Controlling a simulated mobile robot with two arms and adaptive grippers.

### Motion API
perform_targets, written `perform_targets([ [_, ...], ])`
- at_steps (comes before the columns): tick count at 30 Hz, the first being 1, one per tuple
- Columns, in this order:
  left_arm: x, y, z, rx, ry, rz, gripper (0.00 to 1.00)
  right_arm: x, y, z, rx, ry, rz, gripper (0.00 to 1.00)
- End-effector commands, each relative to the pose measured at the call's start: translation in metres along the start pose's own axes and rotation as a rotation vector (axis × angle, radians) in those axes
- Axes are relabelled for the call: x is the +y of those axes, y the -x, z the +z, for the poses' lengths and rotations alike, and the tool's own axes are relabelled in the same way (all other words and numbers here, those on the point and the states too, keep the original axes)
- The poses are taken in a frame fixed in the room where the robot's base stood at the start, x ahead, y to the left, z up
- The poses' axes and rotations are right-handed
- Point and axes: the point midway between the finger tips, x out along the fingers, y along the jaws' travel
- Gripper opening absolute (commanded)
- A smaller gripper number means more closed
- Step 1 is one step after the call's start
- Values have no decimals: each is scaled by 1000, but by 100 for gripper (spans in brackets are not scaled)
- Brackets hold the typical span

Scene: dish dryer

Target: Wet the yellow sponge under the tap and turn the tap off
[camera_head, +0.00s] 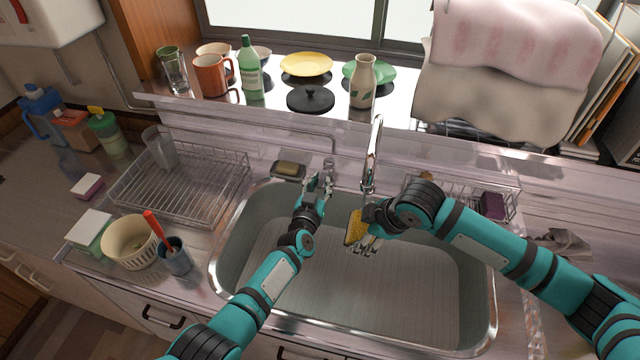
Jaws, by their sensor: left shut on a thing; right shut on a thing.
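The yellow sponge (354,228) is held at the fingers of my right gripper (362,232), over the sink basin and just below the tap's spout. The tap (373,152) is a tall chrome spout behind the sink. Its handle (329,167) stands to the left of the spout on the sink's back edge. My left gripper (319,184) is shut at this handle, its fingers partly covering it. I cannot tell whether water is running. The sponge's right side is hidden by the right gripper.
The steel sink (420,290) is otherwise empty. A wire dish rack (190,190) stands left, with a colander (128,244) and a blue cup (176,262) in front. A soap dish (288,170) sits behind my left gripper. A small rack with a purple sponge (492,206) is right.

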Motion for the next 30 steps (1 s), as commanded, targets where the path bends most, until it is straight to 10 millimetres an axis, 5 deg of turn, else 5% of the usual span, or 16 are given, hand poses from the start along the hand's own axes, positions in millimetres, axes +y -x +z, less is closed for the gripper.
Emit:
perform_targets([
  [6,1,0,1,-2,0,2,40,0,0,0,0,0,0,52],
  [30,4,-1,10,66,0,-1,40,0,0,0,0,0,0,52],
])
